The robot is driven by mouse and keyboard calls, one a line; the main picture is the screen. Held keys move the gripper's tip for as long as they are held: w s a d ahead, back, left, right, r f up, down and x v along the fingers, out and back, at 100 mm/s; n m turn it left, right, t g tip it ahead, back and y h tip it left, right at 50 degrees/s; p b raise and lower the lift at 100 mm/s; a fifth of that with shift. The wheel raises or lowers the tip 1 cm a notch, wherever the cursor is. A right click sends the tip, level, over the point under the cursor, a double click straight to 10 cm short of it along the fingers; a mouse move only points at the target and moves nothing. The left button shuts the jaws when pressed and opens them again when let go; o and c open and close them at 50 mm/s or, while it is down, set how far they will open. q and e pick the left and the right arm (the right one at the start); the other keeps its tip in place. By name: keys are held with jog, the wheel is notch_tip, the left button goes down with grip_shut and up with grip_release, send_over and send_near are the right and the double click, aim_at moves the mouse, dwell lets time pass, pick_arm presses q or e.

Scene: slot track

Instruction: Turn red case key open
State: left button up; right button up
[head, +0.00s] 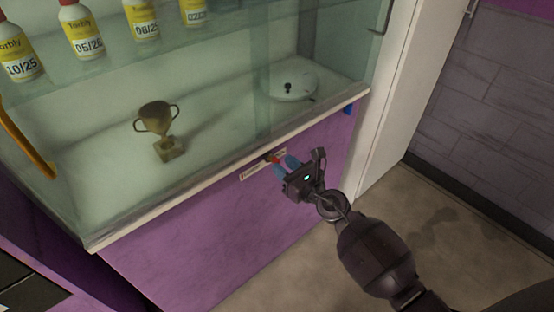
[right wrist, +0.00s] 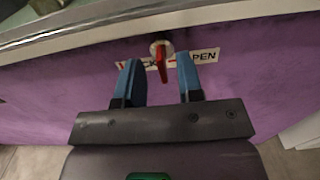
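The red key (right wrist: 162,67) sits in a round metal lock (right wrist: 161,48) on the purple front of the glass case, just under its pale ledge. In the right wrist view its handle points down. A white label (right wrist: 207,56) behind it shows "PEN" on the right; its left part is partly hidden by a finger. In the head view the key (head: 273,159) is small beside the fingers. My right gripper (right wrist: 160,77) is open, with one blue finger on each side of the key and visible gaps to both. My left gripper is not in view.
The glass case holds a gold trophy (head: 158,131), a round white disc (head: 293,86) and several yellow-labelled bottles (head: 83,32) on a shelf. A yellow handle (head: 26,143) is at the left. Open floor (head: 463,220) lies at the right.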

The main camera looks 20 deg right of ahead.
aim_at(277, 159)
jog(key=shift+x, duration=1.65)
grip_shut()
